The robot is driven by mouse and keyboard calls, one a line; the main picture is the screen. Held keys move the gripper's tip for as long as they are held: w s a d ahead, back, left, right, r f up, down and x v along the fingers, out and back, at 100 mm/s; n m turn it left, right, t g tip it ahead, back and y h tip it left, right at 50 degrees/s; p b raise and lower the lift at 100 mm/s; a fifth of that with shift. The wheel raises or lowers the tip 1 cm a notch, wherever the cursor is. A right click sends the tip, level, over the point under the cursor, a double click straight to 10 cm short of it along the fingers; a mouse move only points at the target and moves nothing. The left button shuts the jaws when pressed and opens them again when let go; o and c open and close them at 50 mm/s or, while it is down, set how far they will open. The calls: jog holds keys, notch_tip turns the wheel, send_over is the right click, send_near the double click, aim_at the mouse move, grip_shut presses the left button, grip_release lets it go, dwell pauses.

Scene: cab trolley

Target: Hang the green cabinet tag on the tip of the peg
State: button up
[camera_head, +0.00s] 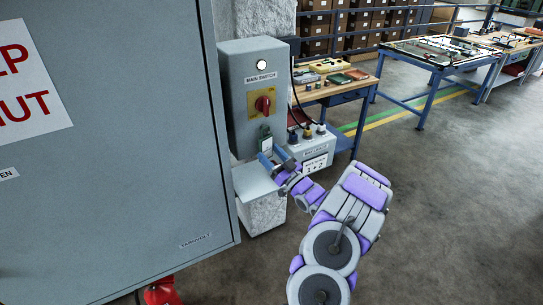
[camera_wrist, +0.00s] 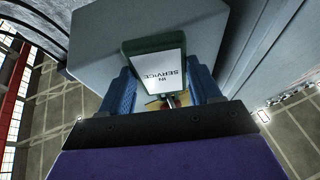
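The green cabinet tag (camera_head: 266,144) is at the front of the grey main switch box, below the red knob. In the wrist view the tag (camera_wrist: 156,68) has a dark green frame and a white face reading "IN SERVICE", upside down in the picture. My gripper (camera_head: 268,153) is at the tag's lower end; its two blue fingers (camera_wrist: 162,82) lie along the tag's two side edges with no clear gap, so it looks shut on the tag. A small metal piece, perhaps the peg (camera_wrist: 171,101), shows near the tag's top edge. Whether it passes through the tag is hidden.
The switch box (camera_head: 238,105) carries a red knob (camera_head: 263,104) on a yellow plate. A small box with several knobs (camera_head: 312,145) is close at the right. A large grey cabinet door (camera_head: 130,190) fills the left. Open floor (camera_head: 450,190) lies right of my arm.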

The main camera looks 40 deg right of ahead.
jog(key=o, duration=0.5)
jog(key=shift+o, duration=0.2)
jog(key=p+v, duration=0.2)
jog(key=v, duration=1.5)
jog(key=shift+s+f+p, duration=0.15)
jog(key=shift+f+p, duration=0.05)
jog(key=shift+p, duration=0.15)
jog(key=shift+d, duration=0.1)
